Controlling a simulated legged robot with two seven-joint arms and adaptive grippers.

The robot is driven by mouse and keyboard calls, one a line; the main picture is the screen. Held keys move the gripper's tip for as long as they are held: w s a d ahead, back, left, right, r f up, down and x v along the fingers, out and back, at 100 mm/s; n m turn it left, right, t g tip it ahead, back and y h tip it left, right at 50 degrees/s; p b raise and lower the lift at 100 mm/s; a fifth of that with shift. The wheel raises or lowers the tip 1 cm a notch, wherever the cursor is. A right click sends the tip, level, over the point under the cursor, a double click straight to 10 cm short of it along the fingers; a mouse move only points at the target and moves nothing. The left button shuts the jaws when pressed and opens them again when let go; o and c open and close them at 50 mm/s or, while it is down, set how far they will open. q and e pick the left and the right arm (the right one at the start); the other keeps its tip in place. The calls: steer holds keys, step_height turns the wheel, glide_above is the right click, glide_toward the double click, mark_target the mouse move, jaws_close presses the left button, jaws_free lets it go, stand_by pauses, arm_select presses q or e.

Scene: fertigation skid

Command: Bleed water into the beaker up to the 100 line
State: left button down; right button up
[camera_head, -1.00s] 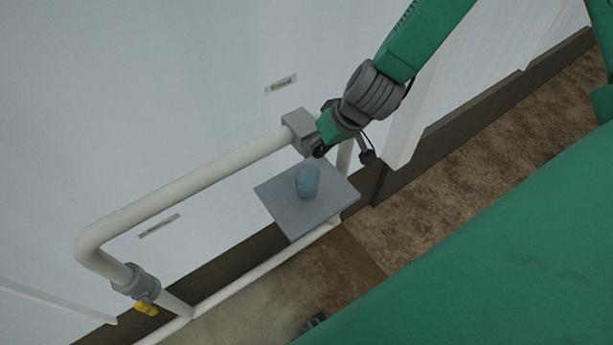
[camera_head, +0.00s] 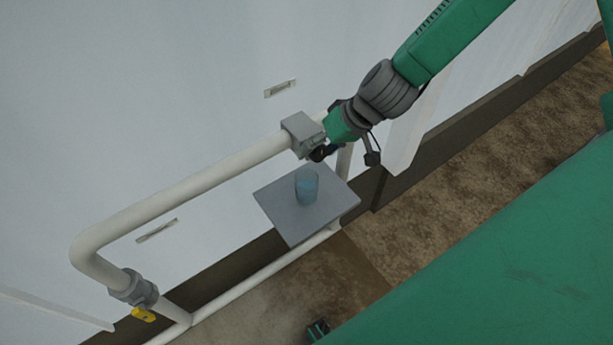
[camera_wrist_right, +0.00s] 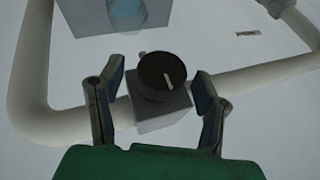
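A clear beaker (camera_head: 307,188) with bluish water stands upright on a grey shelf (camera_head: 279,218); its marks are too small to read. In the right wrist view the beaker (camera_wrist_right: 126,14) shows at the top edge. A grey valve block (camera_head: 300,133) sits on the white pipe above the shelf. Its black knob (camera_wrist_right: 161,76), with a pale pointer line, shows in the right wrist view. My right gripper (camera_wrist_right: 160,78) is open, its fingers on either side of the knob with gaps visible. A dark green part low in the head view, possibly my left gripper (camera_head: 317,329), is mostly hidden.
The white pipe (camera_head: 190,187) runs along the wall to a bend at the left, where a fitting has a yellow handle (camera_head: 143,315). A lower pipe (camera_head: 240,285) passes under the shelf. Brown floor (camera_head: 470,165) lies open to the right.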

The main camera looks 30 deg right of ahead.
steer(key=shift+d, duration=0.15)
steer(key=v, duration=1.1)
steer(key=shift+d+r, duration=0.15)
steer(key=shift+r, duration=0.15)
steer(key=shift+s, duration=0.1)
steer(key=shift+f, duration=0.15)
